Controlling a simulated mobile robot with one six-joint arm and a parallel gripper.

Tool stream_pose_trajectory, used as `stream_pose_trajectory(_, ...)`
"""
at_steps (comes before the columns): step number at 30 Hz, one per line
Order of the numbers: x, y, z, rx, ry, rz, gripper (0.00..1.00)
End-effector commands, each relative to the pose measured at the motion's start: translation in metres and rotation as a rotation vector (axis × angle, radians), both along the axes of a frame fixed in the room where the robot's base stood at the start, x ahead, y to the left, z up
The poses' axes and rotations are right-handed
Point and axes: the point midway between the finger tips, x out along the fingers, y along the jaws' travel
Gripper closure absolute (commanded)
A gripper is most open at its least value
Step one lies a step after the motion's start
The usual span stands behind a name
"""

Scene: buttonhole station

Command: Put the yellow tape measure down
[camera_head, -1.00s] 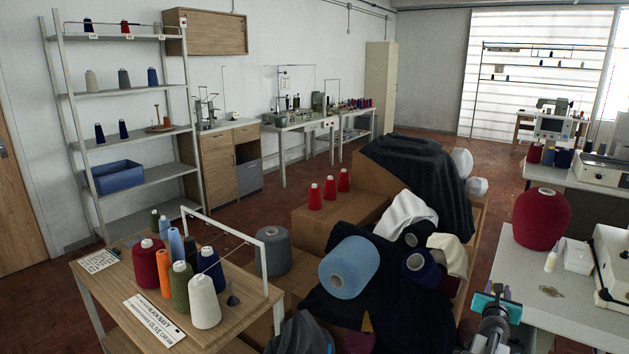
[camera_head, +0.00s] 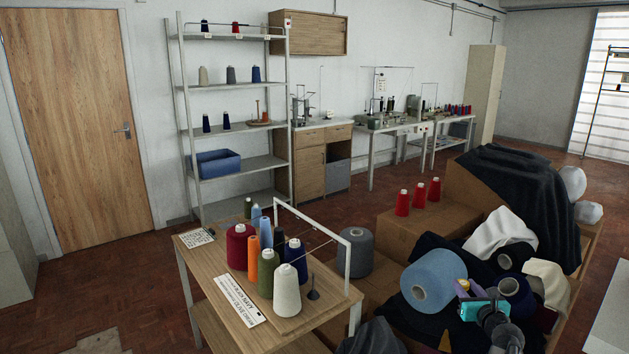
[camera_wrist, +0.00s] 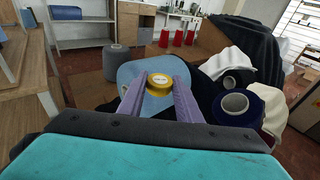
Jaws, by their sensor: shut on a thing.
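The yellow tape measure (camera_wrist: 160,84) is a small round yellow case with a pale centre, held between the two purple fingers of my gripper (camera_wrist: 160,88) in the wrist view. My gripper is shut on it. In the head view my gripper (camera_head: 468,288) is at the lower right, in front of the pile of cloth and cones. Only a small yellow bit of the tape measure (camera_head: 463,283) shows there, against the large light blue cone (camera_head: 432,278). In the wrist view the tape measure also appears in front of this cone (camera_wrist: 131,72).
A wooden cart (camera_head: 188,251) with several thread cones and a white wire frame stands left of my gripper. Red cones (camera_head: 419,194) stand on a brown box behind. Dark, white and cream cloth is heaped around. A metal shelf (camera_head: 226,177) stands at the wall; open floor lies left.

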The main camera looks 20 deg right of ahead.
Motion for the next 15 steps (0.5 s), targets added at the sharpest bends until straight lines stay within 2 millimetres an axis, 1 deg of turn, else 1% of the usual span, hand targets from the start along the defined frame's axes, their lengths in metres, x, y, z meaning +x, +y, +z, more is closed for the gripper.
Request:
stream_pose_trajectory(1, 0.010, 0.019, 0.001, -0.001, 0.000, 0.044, 0.90)
stream_pose_trajectory(5, 0.033, 0.064, 0.003, -0.002, 0.001, 0.156, 0.90)
stream_pose_trajectory(6, 0.040, 0.078, 0.003, -0.003, 0.001, 0.190, 0.90)
stream_pose_trajectory(11, 0.061, 0.137, 0.005, -0.003, 0.004, 0.330, 0.90)
stream_pose_trajectory(15, 0.075, 0.189, 0.007, -0.004, 0.006, 0.454, 0.90)
